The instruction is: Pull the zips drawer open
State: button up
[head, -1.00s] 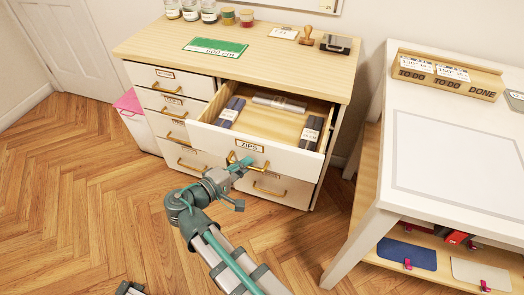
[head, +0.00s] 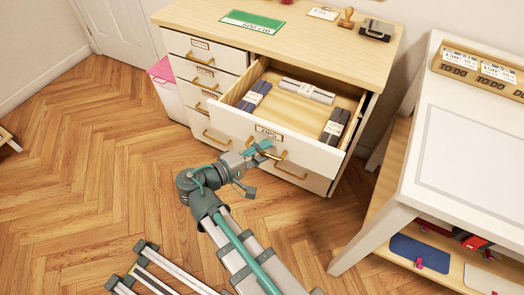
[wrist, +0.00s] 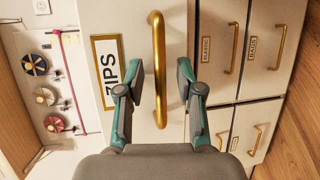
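The zips drawer (head: 240,124) has a white front with a framed "ZIPS" label (head: 268,131) and a brass bar handle. In the head view it stands well out from the cabinet, with packs of zips visible inside. In the wrist view the handle (wrist: 158,60) runs upright in the picture between my two fingers, and the label (wrist: 108,72) is to its left. My gripper (wrist: 160,76) is open around the handle, with a visible gap on each side. In the head view my gripper (head: 258,150) is at the drawer front, covering part of the handle.
The wooden-topped cabinet (head: 215,17) has other closed drawers to the left and below. A white table (head: 410,185) with a lower shelf stands at the right. A pink-topped white bin (head: 172,95) is left of the cabinet. The wooden floor (head: 90,170) at left is mostly clear.

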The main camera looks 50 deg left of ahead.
jog(key=s+r, duration=0.2)
jog(key=s, duration=0.9)
jog(key=shift+s+d+r, duration=0.15)
jog(key=shift+s, duration=0.25)
